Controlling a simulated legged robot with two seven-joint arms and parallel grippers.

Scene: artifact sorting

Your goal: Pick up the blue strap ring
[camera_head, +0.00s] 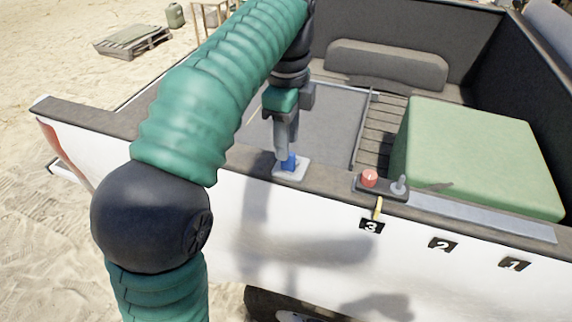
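The blue strap ring (290,162) is a small blue piece at a white plate (291,172) on the near rim of the truck bed. My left gripper (286,152) points straight down, its fingertips at the blue ring. The fingers are seen edge-on and partly cover the ring, so I cannot tell whether they are closed on it. The ring still appears to be at the plate. My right gripper is not in view.
A control box with a red button (369,177) and a small lever (400,185) sits right of the plate. Labels 3 (371,226), 2 (442,244) and 1 (514,264) mark the white side panel. A green block (480,150) fills the bed's right part.

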